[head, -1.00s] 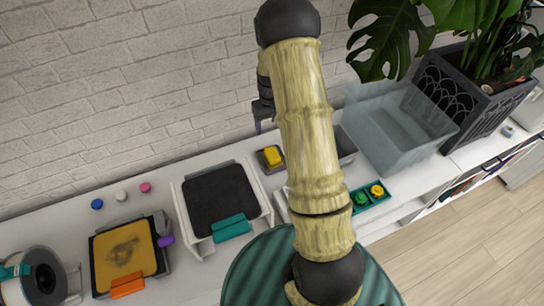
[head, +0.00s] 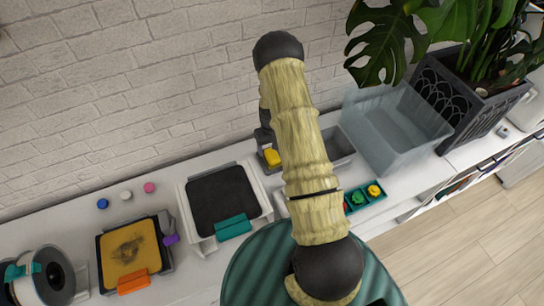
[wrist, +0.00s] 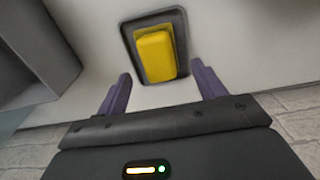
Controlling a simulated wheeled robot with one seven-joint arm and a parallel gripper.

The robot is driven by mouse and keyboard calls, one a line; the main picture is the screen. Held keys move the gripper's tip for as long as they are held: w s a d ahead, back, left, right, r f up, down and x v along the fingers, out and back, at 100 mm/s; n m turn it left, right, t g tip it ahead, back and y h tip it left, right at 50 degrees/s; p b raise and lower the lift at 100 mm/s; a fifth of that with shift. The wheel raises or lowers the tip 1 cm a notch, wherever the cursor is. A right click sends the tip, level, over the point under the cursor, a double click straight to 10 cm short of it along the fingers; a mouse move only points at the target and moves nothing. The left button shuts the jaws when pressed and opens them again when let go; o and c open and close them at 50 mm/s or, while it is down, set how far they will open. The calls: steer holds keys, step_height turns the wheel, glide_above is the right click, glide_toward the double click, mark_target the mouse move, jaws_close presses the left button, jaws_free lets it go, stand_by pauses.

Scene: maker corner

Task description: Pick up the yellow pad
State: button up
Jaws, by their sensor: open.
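The yellow pad (head: 273,156) is a small block in a shallow dark holder on the white counter, just left of my arm. In the wrist view the yellow pad (wrist: 156,55) lies in the dark holder (wrist: 181,24), ahead of my gripper (wrist: 161,80). The two purple fingers are open, one on each side of the pad's near end, and nothing is between them. In the head view my gripper (head: 263,140) is close to the pad, partly hidden by my arm. I cannot tell the exact height gap.
A grey bin (head: 338,143) and a clear bluish bin (head: 397,124) stand to the right. A black-topped white tray (head: 222,198) is left of the pad. A teal tray (head: 377,196) holds small coloured pieces. The brick wall is close behind.

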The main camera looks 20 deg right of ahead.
mark_target(272, 154)
steer(key=shift+f, duration=0.1)
steer(key=shift+s+d+f+p, duration=0.1)
steer(key=shift+f+p, duration=0.5)
steer(key=shift+p, duration=0.15)
steer(key=shift+f+p, duration=0.8)
steer(key=shift+f, duration=1.1)
steer(key=c, duration=0.8)
steer(key=shift+c, duration=0.2)
steer(key=shift+r, duration=0.15)
step_height(272, 154, up, 10)
steer(key=b, duration=0.3)
steer(key=shift+b, duration=0.35)
